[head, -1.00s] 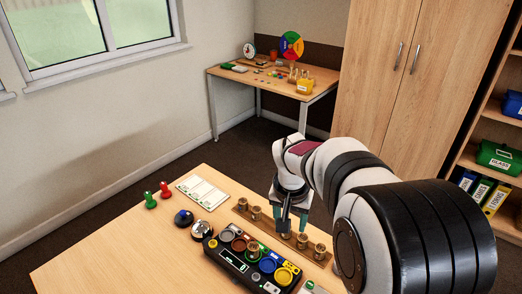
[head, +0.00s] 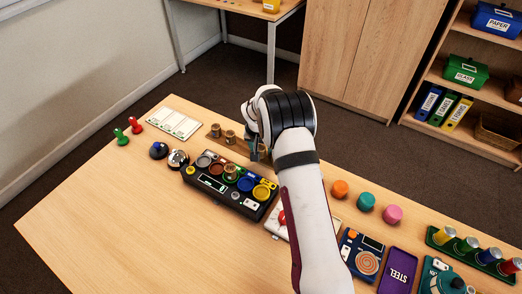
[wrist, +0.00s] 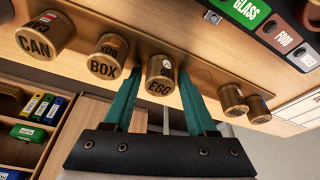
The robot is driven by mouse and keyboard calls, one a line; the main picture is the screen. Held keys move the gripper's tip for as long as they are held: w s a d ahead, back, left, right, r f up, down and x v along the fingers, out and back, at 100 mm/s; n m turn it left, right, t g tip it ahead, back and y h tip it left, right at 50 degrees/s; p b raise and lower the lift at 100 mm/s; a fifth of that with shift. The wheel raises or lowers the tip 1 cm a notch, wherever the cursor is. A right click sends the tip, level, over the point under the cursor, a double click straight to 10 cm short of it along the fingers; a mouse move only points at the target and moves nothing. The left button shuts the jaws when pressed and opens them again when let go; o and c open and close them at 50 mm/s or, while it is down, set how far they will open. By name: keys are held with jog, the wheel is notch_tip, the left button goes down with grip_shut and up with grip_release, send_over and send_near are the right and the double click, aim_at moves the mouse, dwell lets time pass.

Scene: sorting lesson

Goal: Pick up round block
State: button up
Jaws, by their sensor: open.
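Several round wooden blocks stand in a row on a wooden rack. The wrist view shows the CAN block (wrist: 42,36), the BOX block (wrist: 107,58), the EGG block (wrist: 160,76) and two more blocks (wrist: 232,102) whose labels are turned away. My gripper (wrist: 158,73) is open, with one teal finger on each side of the EGG block; I cannot tell whether they touch it. In the head view my gripper (head: 253,150) is over the rack, and my arm hides part of the row. Two rack blocks (head: 230,137) show left of it. Another round block (head: 230,172) sits on the sorting panel.
The black sorting panel (head: 197,178) with coloured dishes lies in front of the rack. A white card (head: 174,124), green and red pegs and dark and silver buttons are to the left. Coloured knobs (head: 366,201) and more panels lie right of my arm. The front-left table is clear.

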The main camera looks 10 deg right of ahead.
aim_at(261, 147)
grip_shut()
jog(key=shift+r, duration=0.15)
jog(key=shift+r, duration=0.35)
notch_tip(261, 147, up, 3)
jog(key=s+d+r, duration=0.6)
jog(key=d+r, duration=0.1)
jog(key=d, duration=0.2)
jog(key=shift+s+d, duration=0.3)
jog(key=shift+s, duration=0.1)
